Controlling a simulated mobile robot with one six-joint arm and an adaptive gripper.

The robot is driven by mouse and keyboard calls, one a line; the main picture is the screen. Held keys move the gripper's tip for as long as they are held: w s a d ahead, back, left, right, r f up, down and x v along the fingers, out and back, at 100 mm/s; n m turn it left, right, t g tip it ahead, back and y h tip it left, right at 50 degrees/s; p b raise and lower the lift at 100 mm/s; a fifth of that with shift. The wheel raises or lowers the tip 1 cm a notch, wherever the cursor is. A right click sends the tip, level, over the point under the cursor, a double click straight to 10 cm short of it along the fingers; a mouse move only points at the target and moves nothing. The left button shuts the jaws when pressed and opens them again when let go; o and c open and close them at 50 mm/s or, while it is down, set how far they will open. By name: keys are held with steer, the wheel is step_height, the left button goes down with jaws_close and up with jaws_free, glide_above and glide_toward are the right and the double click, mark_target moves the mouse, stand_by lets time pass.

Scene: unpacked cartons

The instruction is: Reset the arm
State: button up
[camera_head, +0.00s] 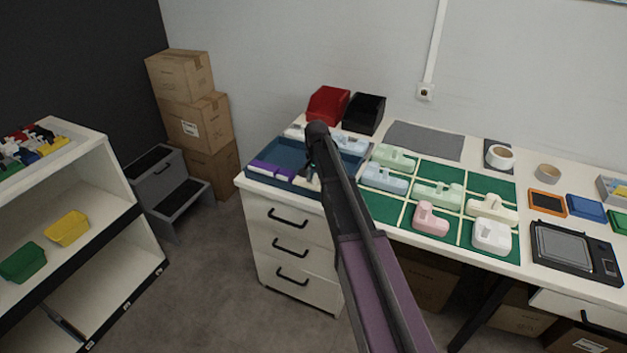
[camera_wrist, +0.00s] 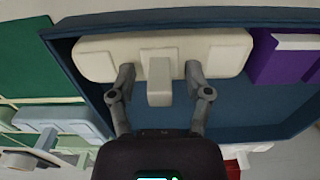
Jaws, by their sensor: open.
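My arm reaches over the work table, and my gripper (camera_wrist: 161,80) is at the dark blue tray (camera_wrist: 255,112). A cream block-like piece (camera_wrist: 205,50) with a narrow stem lies in the tray. My two fingers are apart, one on each side of the stem, with gaps visible between them and it. In the head view the tray (camera_head: 284,150) sits at the table's left end. My gripper (camera_head: 308,168) is partly hidden there behind my arm.
Purple boxes (camera_wrist: 287,60) lie beside the cream piece. A gridded green mat (camera_head: 384,209) holds several pastel dispensers right of the tray. Red (camera_head: 328,104) and black (camera_head: 364,113) bins stand behind. A shelf (camera_head: 95,215) stands left, with open floor between.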

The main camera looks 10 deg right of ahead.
steer(key=shift+s, duration=0.1)
stand_by(0.3)
steer(key=s+r+n+p, duration=0.3)
steer(key=s, duration=1.1)
steer(key=s+a+r+n+p, duration=0.1)
steer(key=s+r+n+p, duration=0.3)
steer(key=s, duration=1.1)
